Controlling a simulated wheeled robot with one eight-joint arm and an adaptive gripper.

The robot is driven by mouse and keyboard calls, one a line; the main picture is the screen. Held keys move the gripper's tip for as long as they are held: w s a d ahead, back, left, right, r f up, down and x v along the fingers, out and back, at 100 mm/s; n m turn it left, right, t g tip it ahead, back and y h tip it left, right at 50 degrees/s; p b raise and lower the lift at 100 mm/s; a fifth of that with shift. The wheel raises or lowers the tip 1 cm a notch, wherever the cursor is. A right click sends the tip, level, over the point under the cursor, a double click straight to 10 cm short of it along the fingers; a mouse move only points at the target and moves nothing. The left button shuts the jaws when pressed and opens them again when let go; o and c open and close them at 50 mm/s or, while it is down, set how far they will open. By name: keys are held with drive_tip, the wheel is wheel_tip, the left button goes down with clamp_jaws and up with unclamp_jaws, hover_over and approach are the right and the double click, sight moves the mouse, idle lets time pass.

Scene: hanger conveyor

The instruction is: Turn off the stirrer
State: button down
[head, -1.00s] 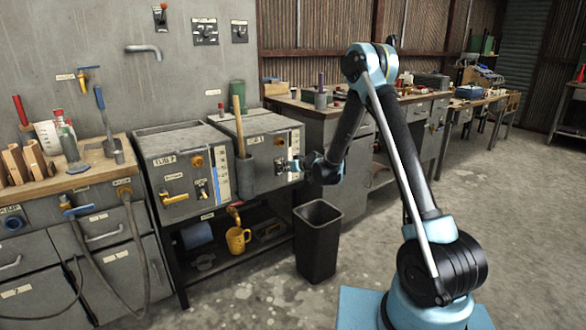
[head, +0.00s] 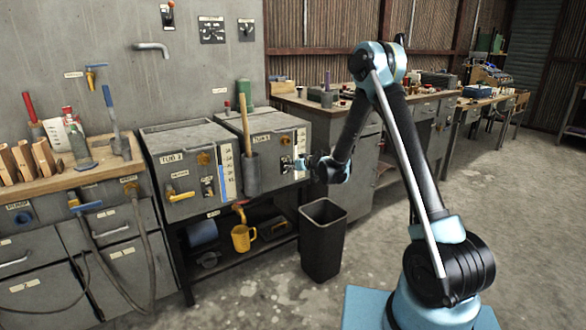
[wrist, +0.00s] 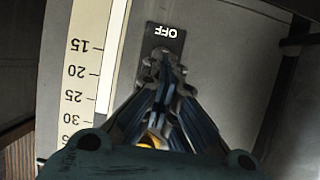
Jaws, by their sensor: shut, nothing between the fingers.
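The right-hand tank unit (head: 278,150) is a grey box with a dark switch plate on its front. In the wrist view the plate (wrist: 178,40) carries the word OFF, and a small metal part of the switch (wrist: 160,54) shows just beyond my fingertips. My gripper (head: 297,164) is at the front of this unit; in the wrist view its fingers (wrist: 162,72) are shut and overlap the lower part of the plate. They hide much of the switch, so its lever position and any contact cannot be told.
A white level scale (wrist: 88,70) lies left of the plate in the wrist view. A similar tank unit (head: 185,175) stands to the left, with a yellow-handled valve (head: 181,196). A black bin (head: 323,240) stands on the floor below my forearm. The floor at right is clear.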

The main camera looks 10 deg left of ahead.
drive_tip(key=shift+r, duration=0.15)
drive_tip(key=shift+r, duration=0.65)
drive_tip(key=s+d+r, duration=0.5)
drive_tip(key=d+r, duration=0.1)
idle(0.7)
drive_tip(key=shift+a+r, duration=0.1)
